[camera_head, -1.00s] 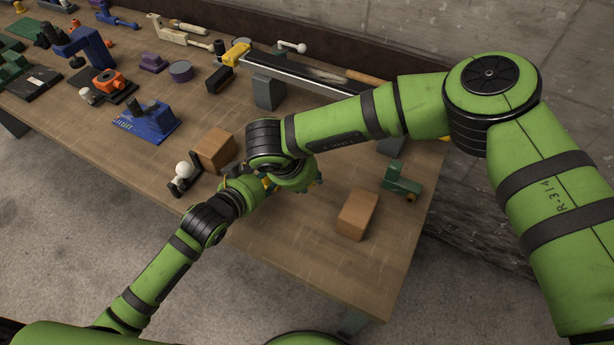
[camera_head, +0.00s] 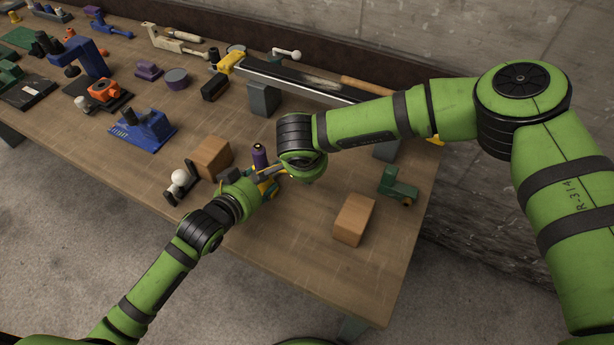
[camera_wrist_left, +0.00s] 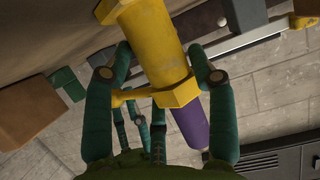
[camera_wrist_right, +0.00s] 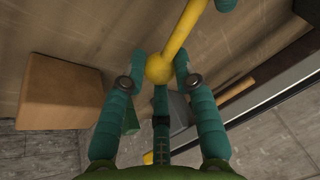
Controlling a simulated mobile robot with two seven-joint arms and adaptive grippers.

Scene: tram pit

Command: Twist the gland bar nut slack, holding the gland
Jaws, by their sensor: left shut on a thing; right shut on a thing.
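The gland (camera_wrist_left: 150,50) is a thick yellow cylinder with a hexagonal collar and a purple part (camera_wrist_left: 190,122) beyond it in the left wrist view. My left gripper (camera_wrist_left: 160,50) is shut on the yellow body, one finger on each side. A thin yellow bar with a round end (camera_wrist_left: 118,97) sticks out sideways near the collar. In the right wrist view, my right gripper (camera_wrist_right: 160,60) is shut on the ball end of a yellow bar (camera_wrist_right: 180,35). In the head view the purple part (camera_head: 260,156) stands up between the grippers; the bar is mostly hidden there.
A wooden block (camera_head: 212,156) and a white-knobbed fitting (camera_head: 180,180) stand left of the grippers. Another wooden block (camera_head: 354,219) and a green fitting (camera_head: 397,187) lie to the right. A long rail (camera_head: 290,78) lies behind. Bare bench (camera_head: 285,240) lies in front.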

